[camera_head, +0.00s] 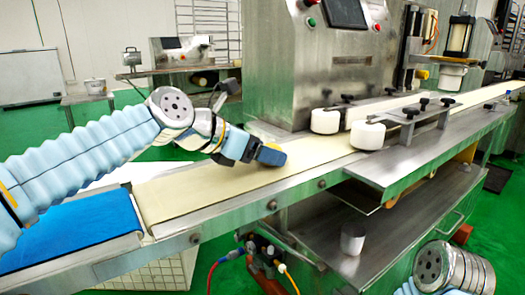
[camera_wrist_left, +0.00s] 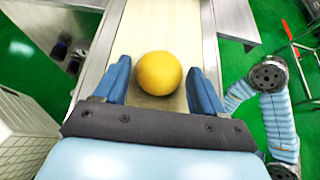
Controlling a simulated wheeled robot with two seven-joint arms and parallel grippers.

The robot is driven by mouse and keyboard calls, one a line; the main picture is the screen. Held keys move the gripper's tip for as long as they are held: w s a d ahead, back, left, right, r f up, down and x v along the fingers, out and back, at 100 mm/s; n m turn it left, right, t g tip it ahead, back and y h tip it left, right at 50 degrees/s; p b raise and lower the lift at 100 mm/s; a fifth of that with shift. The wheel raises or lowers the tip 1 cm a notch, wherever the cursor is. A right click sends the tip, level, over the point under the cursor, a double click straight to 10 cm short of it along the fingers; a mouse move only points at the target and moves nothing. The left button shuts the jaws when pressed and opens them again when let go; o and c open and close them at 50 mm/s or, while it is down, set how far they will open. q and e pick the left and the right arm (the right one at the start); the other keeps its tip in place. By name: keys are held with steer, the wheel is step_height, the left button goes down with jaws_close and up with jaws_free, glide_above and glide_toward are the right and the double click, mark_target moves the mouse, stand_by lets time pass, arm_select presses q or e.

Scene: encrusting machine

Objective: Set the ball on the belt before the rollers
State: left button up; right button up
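The ball (camera_wrist_left: 159,73) is yellow-orange and lies over the pale belt (camera_wrist_left: 173,30) in the left wrist view. My left gripper (camera_wrist_left: 159,70) is open around it, with one blue finger on each side and a thin gap between the ball and each finger. In the head view my left gripper (camera_head: 271,154) is low over the belt (camera_head: 200,190), short of the white rollers (camera_head: 325,121); its fingers hide nearly all of the ball. Whether the ball touches the belt is hard to tell. My right gripper is not in view; only part of that arm shows at lower right.
The steel machine (camera_head: 310,60) stands behind the belt. A second white roller (camera_head: 367,135) sits at the belt's near side, with a metal plate below it. A blue mat (camera_head: 80,225) covers the left end. The belt left of my gripper is clear.

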arm_select(q)
steer(key=shift+o, duration=0.7)
steer(key=shift+r, duration=0.1)
steer(key=shift+s+a+r, duration=0.1)
steer(key=shift+a+r, duration=0.05)
steer(key=p+v, duration=0.1)
steer(key=v, duration=1)
steer(key=shift+s+a, duration=0.15)
steer(key=shift+a, duration=0.1)
